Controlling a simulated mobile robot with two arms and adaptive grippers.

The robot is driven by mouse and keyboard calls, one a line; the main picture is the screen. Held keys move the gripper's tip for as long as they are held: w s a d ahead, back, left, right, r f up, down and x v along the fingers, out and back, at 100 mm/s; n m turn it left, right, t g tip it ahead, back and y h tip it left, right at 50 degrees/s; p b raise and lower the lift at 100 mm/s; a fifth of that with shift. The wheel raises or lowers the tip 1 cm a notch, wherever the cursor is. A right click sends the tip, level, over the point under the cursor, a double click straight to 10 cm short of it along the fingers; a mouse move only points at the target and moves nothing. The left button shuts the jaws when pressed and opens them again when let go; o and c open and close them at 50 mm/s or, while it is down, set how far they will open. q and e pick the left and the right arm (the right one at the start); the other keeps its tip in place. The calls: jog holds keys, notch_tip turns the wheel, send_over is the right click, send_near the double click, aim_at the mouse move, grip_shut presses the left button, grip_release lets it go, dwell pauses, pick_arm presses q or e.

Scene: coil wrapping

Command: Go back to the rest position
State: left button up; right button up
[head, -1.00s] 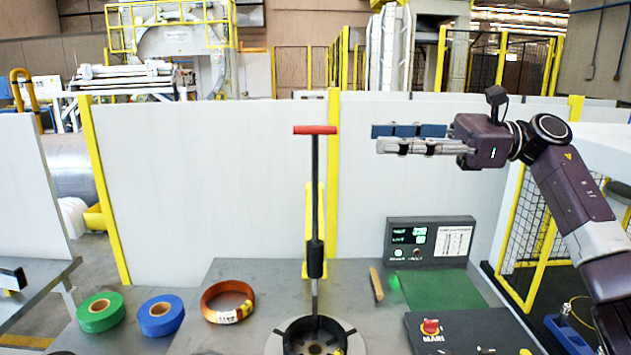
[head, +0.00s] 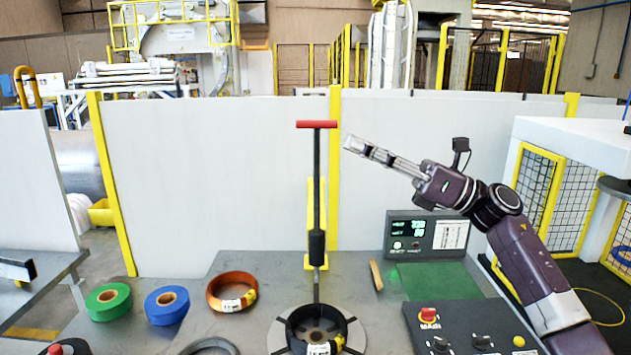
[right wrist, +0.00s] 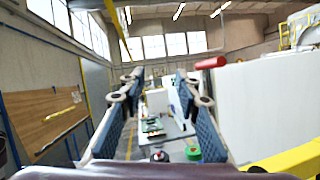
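My right gripper (head: 352,145) is raised above the table at right of centre in the head view, pointing up and left. The right wrist view shows its two blue-padded fingers (right wrist: 158,98) spread apart with nothing between them. In the head view its tips are near the red T-handle (head: 316,125) of the upright black rod, apart from it in the picture. A dark ring-shaped coil (head: 345,325) with a white label sits on the round holder below the rod. An orange coil (head: 213,300) lies on the table. My left gripper is in neither view.
Blue tape (head: 154,313) and green tape (head: 95,309) rolls lie at left on the grey table (head: 250,268). A display box (head: 453,222) and a control panel (head: 462,311) with a red button stand at right. A white partition (head: 215,190) runs behind.

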jog(key=w+d+f+m+t+h, duration=0.25)
jog(key=f+m+t+h, duration=0.45)
jog(key=m, duration=0.6)
jog(key=w+d+f+m+t+h, duration=0.25)
jog(key=f+m+t+h, duration=0.35)
jog(key=f+m+t, duration=0.6)
jog(key=s+d+f+m+g+h, duration=0.3)
jog(key=s+f+m+h, duration=0.1)
jog(key=f+m, duration=0.4)
jog(key=s+d+f+m+g+h, duration=0.3)
jog(key=f+m+g+h, duration=0.15)
jog(key=f, duration=0.45)
jog(key=s+d+f+m+g, duration=0.2)
jog(key=s+f+m+g, duration=0.35)
jog(key=s+f, duration=0.8)
jog(key=s+f+m+g, duration=0.2)
jog(key=s+f+g, duration=0.2)
jog(key=s, duration=0.7)
jog(key=s+f+m+g, duration=0.25)
jog(key=s+f, duration=0.25)
jog(key=s, duration=0.7)
notch_tip(320, 180, down, 24)
jog(key=s+g, duration=0.1)
jog(key=g, duration=0.1)
jog(key=s+d+f+g+b, duration=0.1)
jog(key=s+d+f, duration=0.1)
jog(key=s+f, duration=1.5)
jog(key=shift+s+d+f+n, duration=0.25)
jog(key=shift+s+f+n, duration=0.15)
jog(key=shift+f, duration=0.35)
